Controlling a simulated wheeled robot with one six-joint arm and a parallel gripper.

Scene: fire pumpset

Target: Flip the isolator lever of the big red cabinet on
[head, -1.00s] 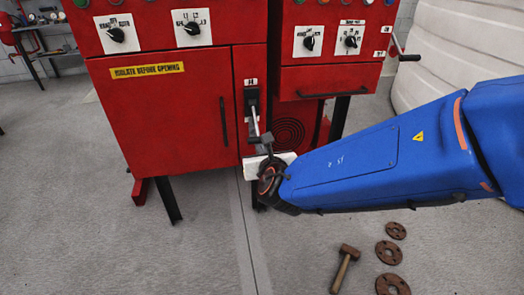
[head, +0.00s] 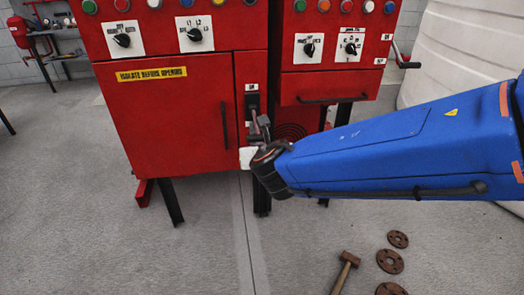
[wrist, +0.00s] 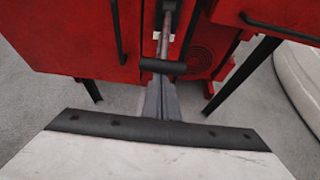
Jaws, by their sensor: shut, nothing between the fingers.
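The big red cabinet (head: 175,115) stands ahead with its door shut. Its isolator lever (wrist: 163,42) is a grey metal rod with a black crossbar grip (wrist: 162,66); it comes out of a dark housing (head: 252,103) right of the door. In the head view the lever looks short and points outward and slightly down. My gripper (wrist: 162,80) is shut and empty, its fingers just under the crossbar; the tips are partly hidden by it. They look touching or very close. In the head view my gripper (head: 265,137) is at the lever's end.
A second red cabinet (head: 332,85) with a black handle bar stands close on the right. A pale tank (head: 455,60) is behind it. A hammer (head: 345,270) and rusty flanges (head: 390,261) lie on the floor at lower right. The floor ahead is otherwise clear.

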